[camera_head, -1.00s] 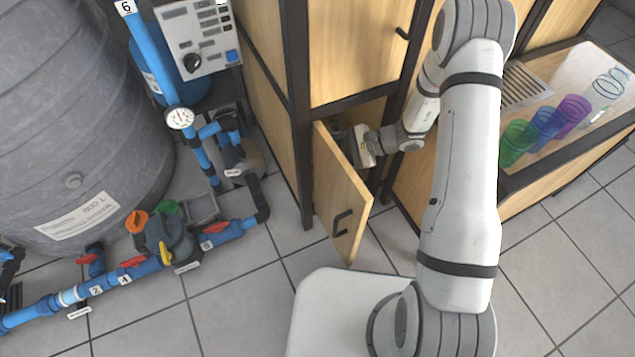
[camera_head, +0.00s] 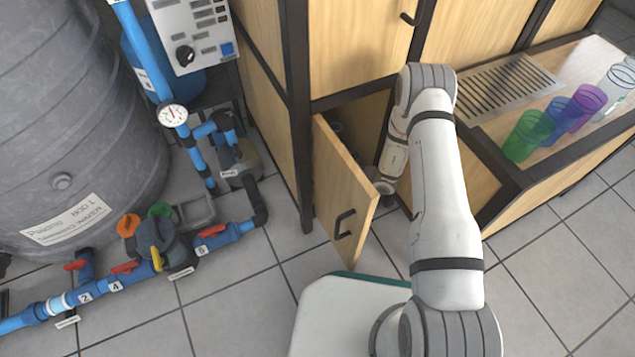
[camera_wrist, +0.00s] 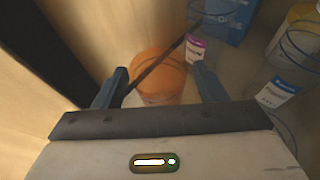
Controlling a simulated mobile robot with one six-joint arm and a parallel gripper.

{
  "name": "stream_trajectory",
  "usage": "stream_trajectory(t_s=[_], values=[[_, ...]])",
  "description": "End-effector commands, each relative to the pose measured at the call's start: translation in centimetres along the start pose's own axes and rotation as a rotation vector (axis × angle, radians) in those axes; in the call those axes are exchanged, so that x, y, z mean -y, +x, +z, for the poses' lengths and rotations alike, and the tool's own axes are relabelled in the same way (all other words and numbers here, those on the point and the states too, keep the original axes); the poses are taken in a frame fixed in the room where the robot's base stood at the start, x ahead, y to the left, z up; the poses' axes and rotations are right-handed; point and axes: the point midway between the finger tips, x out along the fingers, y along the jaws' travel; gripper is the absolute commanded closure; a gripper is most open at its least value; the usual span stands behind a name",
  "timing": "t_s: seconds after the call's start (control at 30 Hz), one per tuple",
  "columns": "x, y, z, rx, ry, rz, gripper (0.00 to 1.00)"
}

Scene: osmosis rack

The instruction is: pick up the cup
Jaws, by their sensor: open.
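I cannot tell which cup is meant. My gripper (camera_wrist: 159,80) is open in the wrist view, inside the cabinet. An orange round container (camera_wrist: 160,72) shows between and beyond its fingers, apparently not gripped. A dark thin rod crosses in front of it. A small bottle with a purple top (camera_wrist: 193,48) is by the right finger.
The open cabinet door (camera_head: 342,195) stands left of my arm. Labelled containers (camera_wrist: 277,92), a yellow one (camera_wrist: 300,30) and a blue box (camera_wrist: 222,20) crowd the right inside the cabinet. A wooden wall (camera_wrist: 110,30) is close at left.

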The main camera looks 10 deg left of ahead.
Motion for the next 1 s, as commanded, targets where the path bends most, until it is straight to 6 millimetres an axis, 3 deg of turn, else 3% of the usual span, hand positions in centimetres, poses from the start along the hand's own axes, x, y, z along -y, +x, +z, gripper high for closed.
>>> stream_trajectory(t_s=[0.23,0.5,0.9,1.0], values=[[-0.1,3.8,-0.6,0.000,-0.004,0.004,0.35],[-0.1,4.2,-0.2,0.000,-0.003,0.002,0.35],[-0.1,4.2,-0.2,0.000,-0.003,0.003,0.67],[-0.1,4.3,-0.2,0.000,-0.003,0.004,0.68]])
